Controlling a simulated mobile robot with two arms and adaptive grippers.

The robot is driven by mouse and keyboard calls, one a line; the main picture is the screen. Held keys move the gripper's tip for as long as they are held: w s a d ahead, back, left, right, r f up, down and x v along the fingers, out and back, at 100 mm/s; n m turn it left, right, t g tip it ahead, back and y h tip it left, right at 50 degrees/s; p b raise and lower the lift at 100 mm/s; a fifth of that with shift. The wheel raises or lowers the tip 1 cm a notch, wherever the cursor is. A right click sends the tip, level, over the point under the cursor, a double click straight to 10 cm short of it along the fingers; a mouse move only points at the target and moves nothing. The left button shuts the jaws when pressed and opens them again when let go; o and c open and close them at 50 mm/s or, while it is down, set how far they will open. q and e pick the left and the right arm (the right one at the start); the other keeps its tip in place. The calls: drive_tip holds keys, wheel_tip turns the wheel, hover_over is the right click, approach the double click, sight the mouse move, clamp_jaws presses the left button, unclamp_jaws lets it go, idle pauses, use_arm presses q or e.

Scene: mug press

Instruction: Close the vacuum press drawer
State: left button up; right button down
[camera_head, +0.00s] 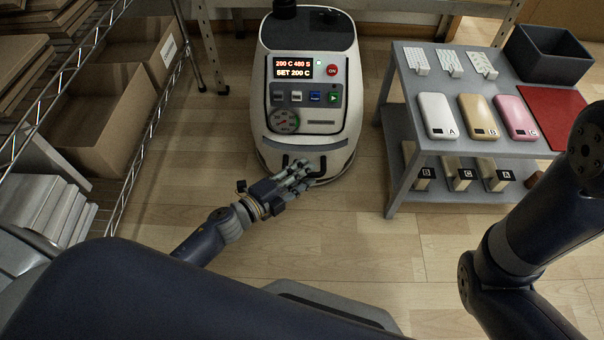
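The vacuum press (349,110) is a white and dark machine on the floor at the top middle, with a lit panel reading 200 C 480 S and SET 200 C. Its drawer front (333,155) is low on the front, with a dark handle at its left part. The drawer looks flush or nearly flush with the body; I cannot tell exactly. My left gripper (300,177) is at the handle, its fingers overlapping the drawer's lower front. I cannot tell whether they touch it or are shut. My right arm shows at the right, but its gripper is out of view.
A grey two-level table (398,150) stands right of the press with several phone-like cases, white pieces, a dark bin (549,55) and a red mat (556,112). A metal rack with cardboard boxes (102,122) is at the left. The floor between is clear.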

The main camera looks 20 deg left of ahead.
use_arm(q)
clamp_jaws()
drive_tip(key=shift+w+a, duration=0.25)
drive_tip(key=shift+w, duration=0.4)
drive_tip(key=shift+w+a, duration=0.25)
drive_tip(key=shift+w, duration=0.35)
drive_tip(key=shift+o, duration=0.9)
unclamp_jaws()
drive_tip(key=shift+d, duration=0.1)
drive_tip(key=v, duration=1.2)
